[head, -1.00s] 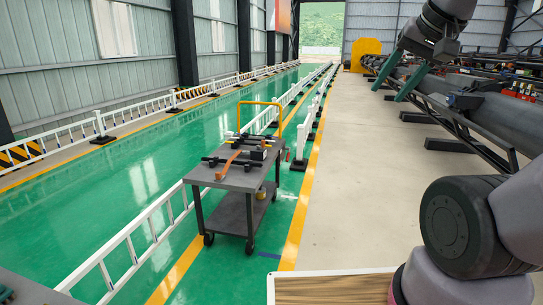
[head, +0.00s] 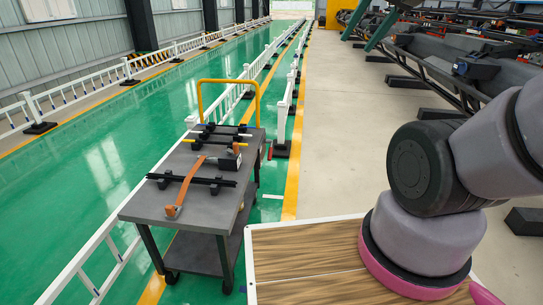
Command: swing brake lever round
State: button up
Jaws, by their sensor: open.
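A grey two-tier cart (head: 150,208) stands left of centre in the head view, with a yellow push handle (head: 257,104) at its far end. On its top a long orange lever-like piece (head: 185,184) lies across a black bar (head: 163,178); I cannot tell for sure that it is the brake lever. A small black box (head: 229,161) with an orange bit sits beside its far end. Further back on the top are more dark bars (head: 213,129), some with yellow ends. My gripper is not in view; only thick links of my arm show at the right.
White railings (head: 285,115) run behind and to the left of the cart along the green floor. A wood-topped surface with a white rim (head: 300,222) lies to the cart's right, close in front. Bare concrete floor extends beyond it. Dark pipe racks (head: 440,60) stand at the far right.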

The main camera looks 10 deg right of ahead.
aim_at(267, 141)
jog(key=i, duration=0.3)
jog(key=i+l, duration=0.3)
jog(key=i, duration=0.2)
jog(key=i+l+u, duration=0.1)
jog(key=i+l, duration=0.2)
jog(key=i, duration=0.25)
jog(key=i+l, duration=0.35)
jog(key=i, duration=0.15)
jog(key=i+l, duration=0.35)
jog(key=i, duration=0.15)
jog(key=u, duration=0.05)
